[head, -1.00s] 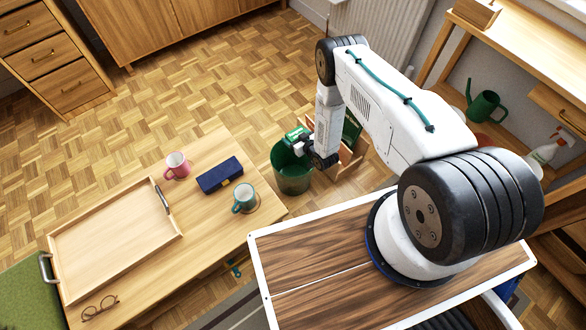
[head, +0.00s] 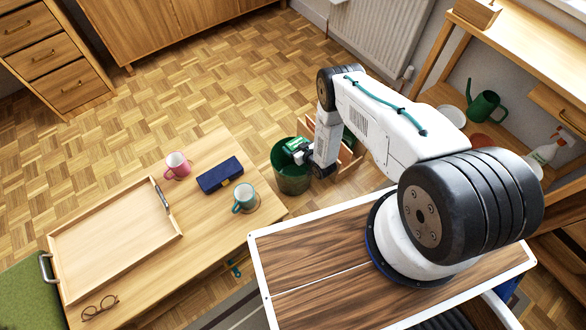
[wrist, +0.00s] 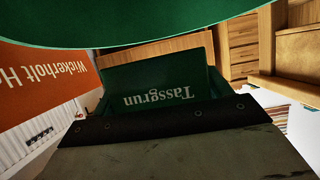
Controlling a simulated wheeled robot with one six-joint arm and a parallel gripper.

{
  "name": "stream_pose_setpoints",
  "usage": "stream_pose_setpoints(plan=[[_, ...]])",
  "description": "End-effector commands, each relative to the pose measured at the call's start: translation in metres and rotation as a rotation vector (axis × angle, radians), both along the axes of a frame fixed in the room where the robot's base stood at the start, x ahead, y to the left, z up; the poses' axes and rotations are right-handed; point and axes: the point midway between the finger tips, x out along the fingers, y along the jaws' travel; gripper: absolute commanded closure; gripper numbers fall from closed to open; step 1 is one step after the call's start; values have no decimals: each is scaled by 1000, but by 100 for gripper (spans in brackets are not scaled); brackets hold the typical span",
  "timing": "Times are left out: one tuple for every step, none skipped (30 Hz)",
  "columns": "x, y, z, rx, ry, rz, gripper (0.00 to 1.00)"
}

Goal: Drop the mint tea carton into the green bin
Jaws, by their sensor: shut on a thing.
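The green bin (head: 291,180) stands on the floor beyond the low table's right end. My gripper (head: 302,149) is shut on the green mint tea carton (head: 293,146), which shows over the bin's opening near its far right rim. I cannot tell how deep the carton is relative to the rim. In the wrist view the carton (wrist: 160,82) shows upside-down pale lettering beyond the dark gripper edge. A curved green surface across the top of that view looks like the bin (wrist: 180,22).
A wooden crate (head: 347,160) with books stands close right of the bin. An orange book (wrist: 45,90) shows in the wrist view. The low table (head: 215,215) holds a tray, two mugs and a blue case. Open parquet (head: 190,85) lies behind.

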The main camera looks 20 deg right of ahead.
Motion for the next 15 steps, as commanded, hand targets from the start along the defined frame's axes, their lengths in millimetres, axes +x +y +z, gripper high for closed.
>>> stream_pose_setpoints(plan=[[0, 0, 0, 0, 0, 0, 18], [0, 0, 0, 0, 0, 0, 10], [0, 0, 0, 0, 0, 0, 0], [0, 0, 0, 0, 0, 0, 0], [0, 0, 0, 0, 0, 0, 0], [0, 0, 0, 0, 0, 0, 0], [0, 0, 0, 0, 0, 0, 0], [0, 0, 0, 0, 0, 0, 0], [0, 0, 0, 0, 0, 0, 0], [0, 0, 1, 0, 0, 0, 0], [-1, -1, 1, 0, 0, 0, 0], [-3, -2, 2, 0, 0, 0, 0], [-6, -2, 3, 0, 1, 0, 0], [-9, -3, 4, -1, 2, 0, 0], [-14, -5, 6, -1, 2, 0, 0]])
